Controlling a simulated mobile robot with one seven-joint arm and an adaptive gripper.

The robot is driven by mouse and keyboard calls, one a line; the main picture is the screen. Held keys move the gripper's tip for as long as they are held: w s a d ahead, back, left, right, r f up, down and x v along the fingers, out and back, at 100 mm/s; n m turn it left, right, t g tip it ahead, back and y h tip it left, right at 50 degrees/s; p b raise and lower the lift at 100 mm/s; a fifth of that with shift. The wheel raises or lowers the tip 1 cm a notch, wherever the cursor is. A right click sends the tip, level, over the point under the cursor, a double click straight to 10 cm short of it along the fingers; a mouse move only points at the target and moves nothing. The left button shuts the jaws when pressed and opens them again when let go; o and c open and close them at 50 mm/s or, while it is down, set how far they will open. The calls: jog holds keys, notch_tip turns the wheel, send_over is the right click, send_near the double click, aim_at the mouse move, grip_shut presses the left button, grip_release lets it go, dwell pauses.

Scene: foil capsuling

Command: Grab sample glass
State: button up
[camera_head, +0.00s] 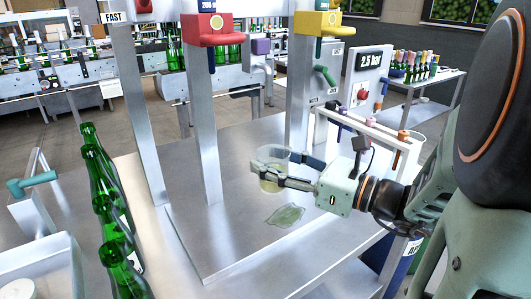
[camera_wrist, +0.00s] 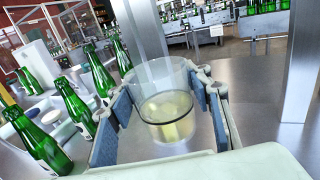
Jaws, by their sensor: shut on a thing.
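The sample glass (camera_head: 269,184) is a clear, round cup with pale yellow liquid in its lower part. My gripper (camera_head: 283,170) reaches in from the right and is shut on it, one finger on each side. In the wrist view the glass (camera_wrist: 168,106) stands upright between the two blue-grey finger pads of my gripper (camera_wrist: 162,122), with its open rim up. In the head view the glass appears to be over the metal table (camera_head: 235,245); the gap below it is hard to judge.
A flat, translucent green patch (camera_head: 285,215) shows on the table below my gripper. Green bottles (camera_head: 112,215) stand in a row at the left. Metal posts (camera_head: 203,125) rise behind the glass, with red (camera_head: 207,30) and yellow (camera_head: 315,22) heads above. The front of the table is clear.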

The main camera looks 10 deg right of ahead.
aim_at(279, 164)
jog(key=shift+s+a+r+p, duration=0.15)
jog(key=shift+s+r, duration=0.2)
jog(key=shift+s, duration=0.35)
jog(key=shift+s+a+r+p, duration=0.15)
jog(key=shift+s+r, duration=0.15)
jog(key=shift+s, duration=0.4)
jog(key=shift+d, duration=0.1)
dwell(0.6)
